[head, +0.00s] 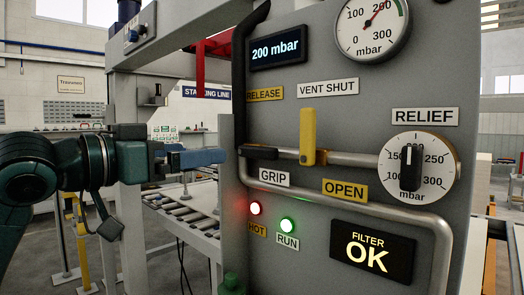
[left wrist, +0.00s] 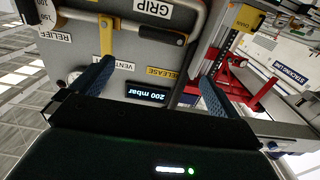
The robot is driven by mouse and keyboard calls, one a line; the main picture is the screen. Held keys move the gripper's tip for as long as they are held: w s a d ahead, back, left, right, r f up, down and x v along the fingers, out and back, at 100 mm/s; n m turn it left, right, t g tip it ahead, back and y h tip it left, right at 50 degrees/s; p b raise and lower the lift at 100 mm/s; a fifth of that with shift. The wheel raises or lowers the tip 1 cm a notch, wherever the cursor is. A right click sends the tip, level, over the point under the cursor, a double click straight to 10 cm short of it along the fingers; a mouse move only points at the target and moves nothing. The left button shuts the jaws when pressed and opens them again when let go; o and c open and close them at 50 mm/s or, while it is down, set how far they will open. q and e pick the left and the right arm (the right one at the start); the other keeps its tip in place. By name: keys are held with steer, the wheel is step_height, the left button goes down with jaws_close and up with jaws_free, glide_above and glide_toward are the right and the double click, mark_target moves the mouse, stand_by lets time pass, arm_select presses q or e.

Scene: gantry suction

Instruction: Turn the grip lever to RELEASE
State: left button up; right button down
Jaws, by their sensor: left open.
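The grip lever (head: 259,152) is a short black handle at the panel's left edge. It lies about level, with the RELEASE label (head: 265,95) above it and the GRIP label (head: 274,177) below it. In the left wrist view its black handle (left wrist: 175,38) shows beyond the gap between my fingers. My left gripper (head: 222,157) is level with the lever, just left of it in the head view. In the left wrist view my left gripper (left wrist: 158,76) has its blue fingers wide apart with nothing between them. My right gripper is not in view.
A yellow upright lever (head: 308,137) stands right of the grip lever, between VENT SHUT and OPEN labels. A metal pipe (head: 440,225) runs across the panel. A RELIEF dial (head: 411,168) is at right. The display (head: 276,51) reads 200 mbar. A roller conveyor (head: 185,210) lies behind.

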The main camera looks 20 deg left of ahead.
mark_target(257, 146)
arm_select(q)
steer(key=p+x, duration=0.4)
steer(key=x, duration=0.8)
steer(key=shift+w+d, duration=0.1)
steer(key=shift+w, duration=0.4)
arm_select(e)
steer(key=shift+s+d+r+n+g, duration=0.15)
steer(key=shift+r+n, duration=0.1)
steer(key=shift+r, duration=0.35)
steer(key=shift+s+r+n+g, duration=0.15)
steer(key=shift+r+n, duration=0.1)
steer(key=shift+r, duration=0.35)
arm_select(q)
steer(key=c, duration=1.1)
steer(key=shift+p, duration=0.35)
steer(key=shift+c, duration=0.2)
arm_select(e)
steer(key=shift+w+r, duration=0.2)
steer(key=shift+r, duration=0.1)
